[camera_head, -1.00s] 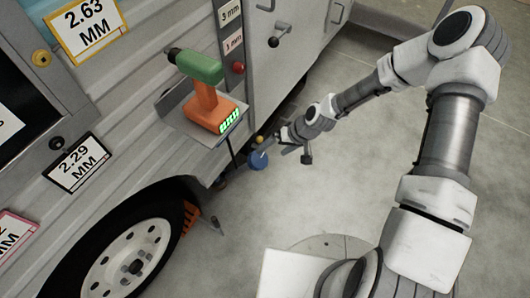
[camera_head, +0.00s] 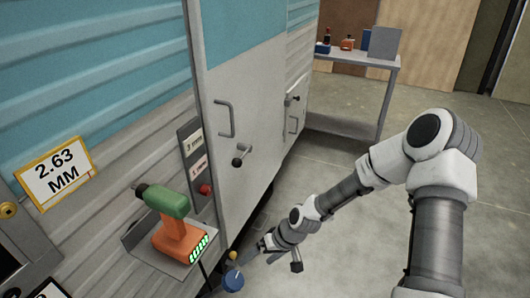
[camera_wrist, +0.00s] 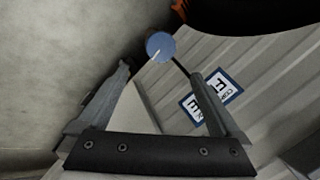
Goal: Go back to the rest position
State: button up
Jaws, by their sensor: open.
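My gripper (camera_head: 248,254) is at the end of my stretched-out arm, low beside the camper's side wall in the head view. In the wrist view my gripper (camera_wrist: 165,100) has its two fingers spread apart with nothing held between them. A round blue knob or disc (camera_head: 233,279) shows just beyond the fingertips in the head view. The same blue disc (camera_wrist: 160,46) appears past the fingers in the wrist view, apart from them.
A green and orange drill (camera_head: 173,226) stands on a small wall shelf (camera_head: 138,236) left of my gripper. The camper door (camera_head: 240,120) has a protruding handle. A table (camera_head: 350,57) with items stands farther back. Open concrete floor lies right of the camper.

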jog(key=s+d+r+t+h, duration=0.1)
jog(key=d+r+h, duration=0.2)
jog(key=d+r, duration=0.5)
jog(key=s+d+r+t+h, duration=0.1)
jog(key=s+d+r+h, duration=0.3)
jog(key=r, duration=0.8)
jog(key=s+d+r+m+t+y, duration=0.1)
jog(key=s+d+r+m+t, duration=0.3)
jog(key=s+r, duration=1.1)
notch_tip(320, 180, up, 18)
jog(key=w+g+p, duration=0.1)
jog(key=w+p, duration=0.1)
jog(key=p, duration=1.4)
jog(key=shift+d+f, duration=0.15)
jog(key=shift+d, duration=0.2)
jog(key=shift+w+f, duration=0.1)
jog(key=shift+w, duration=0.05)
